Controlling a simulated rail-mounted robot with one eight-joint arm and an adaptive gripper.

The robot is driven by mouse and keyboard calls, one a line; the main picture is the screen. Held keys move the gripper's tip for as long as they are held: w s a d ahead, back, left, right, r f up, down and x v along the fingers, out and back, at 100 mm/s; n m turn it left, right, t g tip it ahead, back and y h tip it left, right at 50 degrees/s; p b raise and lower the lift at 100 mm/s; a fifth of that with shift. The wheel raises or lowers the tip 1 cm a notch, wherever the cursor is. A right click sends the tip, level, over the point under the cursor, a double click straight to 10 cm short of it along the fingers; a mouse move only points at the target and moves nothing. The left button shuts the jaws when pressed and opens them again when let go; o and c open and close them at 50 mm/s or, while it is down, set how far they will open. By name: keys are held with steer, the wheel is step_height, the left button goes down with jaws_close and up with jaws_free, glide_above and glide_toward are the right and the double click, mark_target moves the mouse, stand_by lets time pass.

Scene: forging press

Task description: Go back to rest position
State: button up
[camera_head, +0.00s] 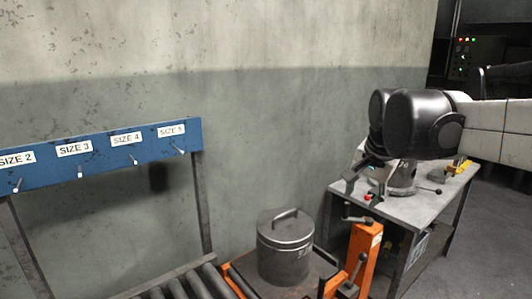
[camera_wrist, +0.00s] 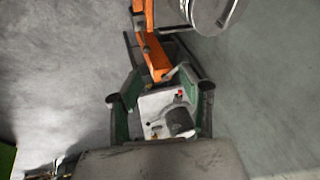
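My gripper (camera_wrist: 160,88) shows in the wrist view as two dark and green fingers standing apart, with nothing visible held between them. Past them lies the workbench top with a grey cylindrical device. In the head view, my arm reaches in from the right, and its black wrist hangs above the grey workbench (camera_head: 418,209). The grey device (camera_head: 402,178) on the bench is partly covered by my arm.
A lidded metal canister (camera_head: 284,252) stands on an orange-framed cart (camera_head: 366,252) beside a roller conveyor (camera_head: 190,284). A blue rack (camera_head: 95,160) with size labels and empty-looking pegs stands left. A control panel with lights (camera_head: 464,47) is at the back right. Floor right of the bench is clear.

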steer(key=s+a+f+n+t, duration=0.1)
steer(key=s+f+n, duration=0.3)
steer(key=s, duration=0.6)
steer(key=s+a+f+n+t+b, duration=0.1)
steer(key=s+f+n, duration=0.3)
steer(key=s+f, duration=0.4)
steer(key=s, duration=0.3)
steer(key=shift+s+a+f+n, duration=0.15)
steer(key=shift+a+f+n, duration=0.15)
steer(key=shift+f, duration=0.1)
steer(key=shift+r, duration=0.1)
